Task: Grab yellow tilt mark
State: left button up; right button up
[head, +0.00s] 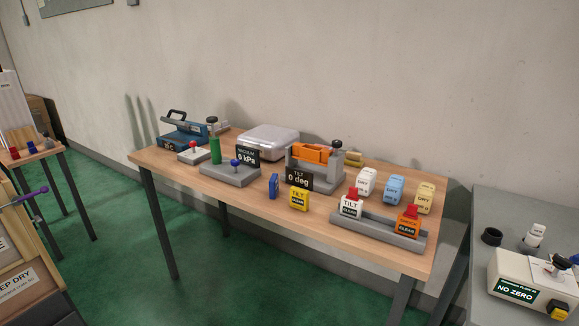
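The yellow tilt mark (299,199) stands upright near the front edge of the wooden table, with "TILT" on its face and a dark label below that is too small to read surely. A blue mark (273,187) stands just left of it. Behind it is the tilt device (316,165) with an orange part on top and a display reading "0 deg". Neither of my grippers shows in the head view.
A grey tray (378,232) right of the yellow mark holds a white TILT mark (350,206) and an orange mark (407,224). White, blue and pale yellow DRY marks (395,189) stand behind. A vacuum device (230,175) is left. A grey bench (520,215) stands at right.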

aim_at(299, 198)
jog(key=z, duration=0.15)
jog(key=k, duration=0.4)
jog(key=u, duration=1)
jog(key=i, duration=1.35)
jog(key=z, duration=0.7)
jog(key=i, duration=0.8)
jog(key=z, duration=0.75)
